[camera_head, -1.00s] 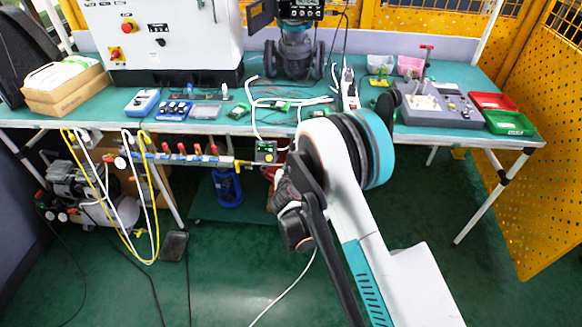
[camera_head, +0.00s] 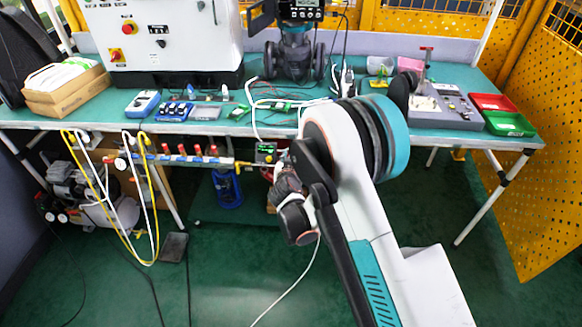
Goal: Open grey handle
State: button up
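A thin grey handle (camera_head: 214,12) stands on the right part of the white control cabinet's front, at the top of the view. I cannot tell whether it is the task's grey handle. A valve manifold (camera_head: 190,160) with several red handles hangs along the table's front edge, with a yellow fitting near its right end. My gripper (camera_head: 287,182) is at best partly visible, as a dark shape beside my arm, below the table edge and right of the manifold. My arm hides much of it. Its fingers, and anything between them, cannot be made out.
A white control cabinet (camera_head: 165,35) and a dark valve assembly (camera_head: 293,50) stand on the green table. Red (camera_head: 497,102) and green (camera_head: 510,123) trays lie at the right. Yellow and white hoses hang below the manifold. The floor in front is mostly clear.

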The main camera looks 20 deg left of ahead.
notch_tip(320, 180, up, 6)
jog(key=shift+r, duration=0.1)
